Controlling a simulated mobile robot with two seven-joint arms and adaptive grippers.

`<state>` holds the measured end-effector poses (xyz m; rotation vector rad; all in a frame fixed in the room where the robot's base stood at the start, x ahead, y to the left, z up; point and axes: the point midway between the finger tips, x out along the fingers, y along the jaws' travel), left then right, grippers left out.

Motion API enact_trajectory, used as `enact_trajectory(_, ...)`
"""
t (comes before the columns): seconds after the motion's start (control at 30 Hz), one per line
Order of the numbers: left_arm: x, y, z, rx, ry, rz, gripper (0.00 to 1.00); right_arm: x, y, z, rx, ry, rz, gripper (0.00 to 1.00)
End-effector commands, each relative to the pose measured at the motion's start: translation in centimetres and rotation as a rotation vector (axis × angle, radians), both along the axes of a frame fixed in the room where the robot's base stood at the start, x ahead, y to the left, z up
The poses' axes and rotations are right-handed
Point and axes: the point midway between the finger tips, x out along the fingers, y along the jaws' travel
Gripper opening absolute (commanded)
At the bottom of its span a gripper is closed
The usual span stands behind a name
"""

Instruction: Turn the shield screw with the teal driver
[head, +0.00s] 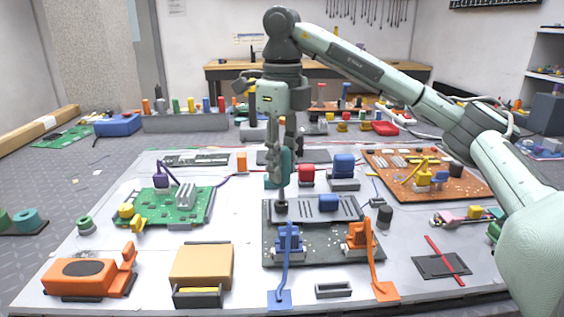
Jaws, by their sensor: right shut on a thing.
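My right gripper (284,146) points straight down over the middle of the table. It is shut on the teal driver (277,172), which stands about upright. The driver's lower end reaches down to a dark round piece (281,205) at the left end of the grey slotted shield (318,210). The screw itself is too small or hidden to make out, and I cannot tell if the tip touches it. The shield lies on a dark board (322,250). My left gripper is out of view.
Blue (289,243) and orange (361,238) clamps stand at the board's front. A green circuit board (185,207) lies left, an orange-brown board (425,172) right. Red (307,173) and blue (343,166) blocks stand close behind the shield.

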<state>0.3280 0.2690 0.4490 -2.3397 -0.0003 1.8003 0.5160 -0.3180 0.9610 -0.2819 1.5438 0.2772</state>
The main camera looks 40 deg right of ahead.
Motion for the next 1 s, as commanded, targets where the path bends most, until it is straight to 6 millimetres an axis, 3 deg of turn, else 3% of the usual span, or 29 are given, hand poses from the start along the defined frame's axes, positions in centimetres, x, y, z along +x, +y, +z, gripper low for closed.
enact_trajectory(0.13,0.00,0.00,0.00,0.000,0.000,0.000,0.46,-0.01,-0.01,0.02,0.000,-0.001,0.064,0.00)
enact_trajectory(0.4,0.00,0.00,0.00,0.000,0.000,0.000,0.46,-0.02,-0.07,0.02,-0.002,-0.004,0.394,0.00)
enact_trajectory(0.77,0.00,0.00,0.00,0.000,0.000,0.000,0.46,-0.01,-0.08,0.02,-0.002,-0.004,0.445,0.00)
enact_trajectory(1.0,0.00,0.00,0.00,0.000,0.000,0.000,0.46,-0.01,-0.13,0.04,-0.004,-0.007,0.756,0.00)
